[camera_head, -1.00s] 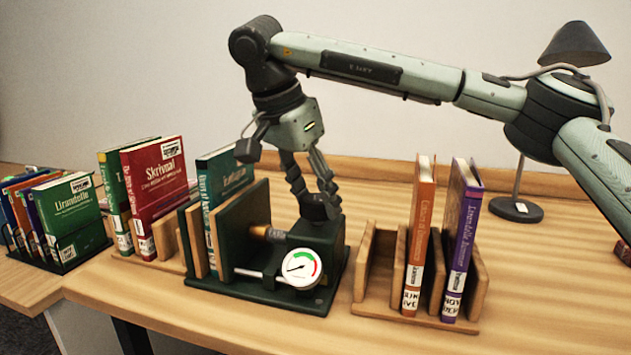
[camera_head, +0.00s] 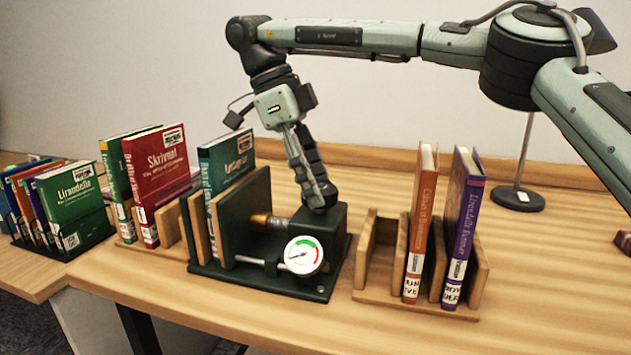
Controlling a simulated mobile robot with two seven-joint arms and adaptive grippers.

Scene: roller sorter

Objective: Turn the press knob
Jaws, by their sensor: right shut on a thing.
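The dark green press (camera_head: 330,240) stands on the table with a round white gauge (camera_head: 303,255), a brass spindle (camera_head: 268,220) and wooden press boards (camera_head: 241,215). A teal book (camera_head: 226,160) stands upright between the boards. My right gripper (camera_head: 321,198) reaches down from above, and its fingertips are at the top of the press block. It is shut on the press knob, which the fingers hide. The fingers show nearly edge-on. The gauge needle points to the lower left, away from the green arc. My left gripper is not in view.
A wooden rack (camera_head: 365,285) with an orange book (camera_head: 420,225) and a purple book (camera_head: 462,225) stands close right of the press. Green and red books (camera_head: 155,180) stand to its left, with another filled rack (camera_head: 75,245) beyond. A lamp base (camera_head: 517,200) stands at the back right.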

